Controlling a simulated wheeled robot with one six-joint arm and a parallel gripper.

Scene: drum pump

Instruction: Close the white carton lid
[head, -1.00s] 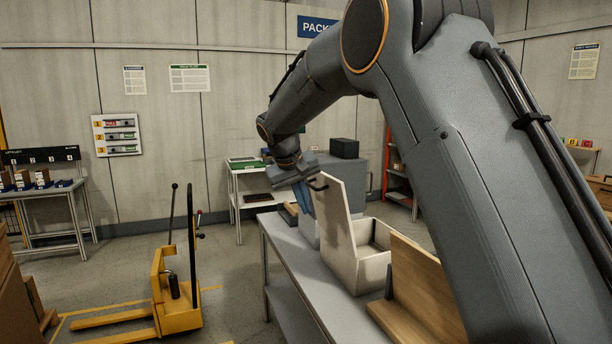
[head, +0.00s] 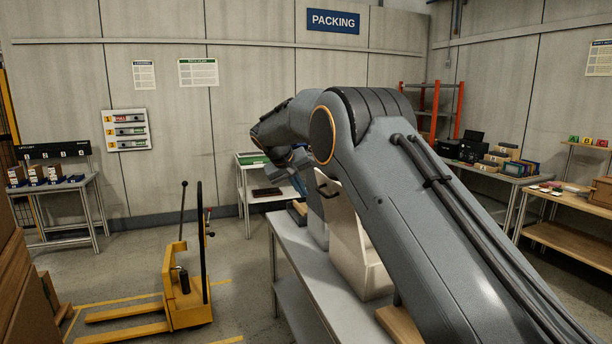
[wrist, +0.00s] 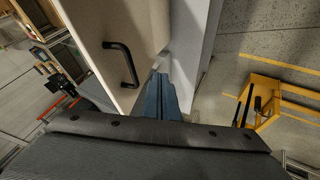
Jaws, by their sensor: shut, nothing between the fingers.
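The white carton (head: 362,268) stands on the grey bench, partly hidden behind my arm. Its lid (head: 342,215) is open and stands up steeply at the carton's left side, with a black handle (head: 328,188) on its outer face. In the wrist view the lid (wrist: 90,22) fills the upper left, and its handle (wrist: 131,62) is plain. My gripper (wrist: 160,78) is shut and empty, its blue fingers pointing down close to the lid on the handle side. I cannot tell whether they touch the lid. In the head view the fingers (head: 313,196) are partly hidden.
A wooden piece (head: 398,325) lies at the bench's near side. A yellow pallet truck (head: 183,292) stands on the floor to the left, with open floor between.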

